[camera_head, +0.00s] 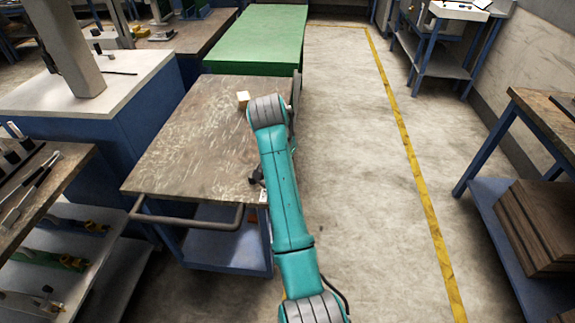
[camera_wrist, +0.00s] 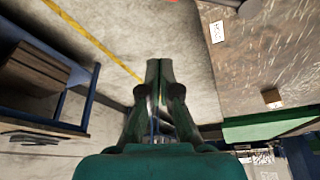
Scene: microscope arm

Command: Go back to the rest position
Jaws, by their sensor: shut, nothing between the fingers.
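My teal arm reaches forward from the bottom of the head view along the right edge of the cart.
A green table (camera_head: 262,40) stands behind. A bench with stacked boards (camera_head: 545,220) is at right. The floor (camera_head: 350,130) between is clear.

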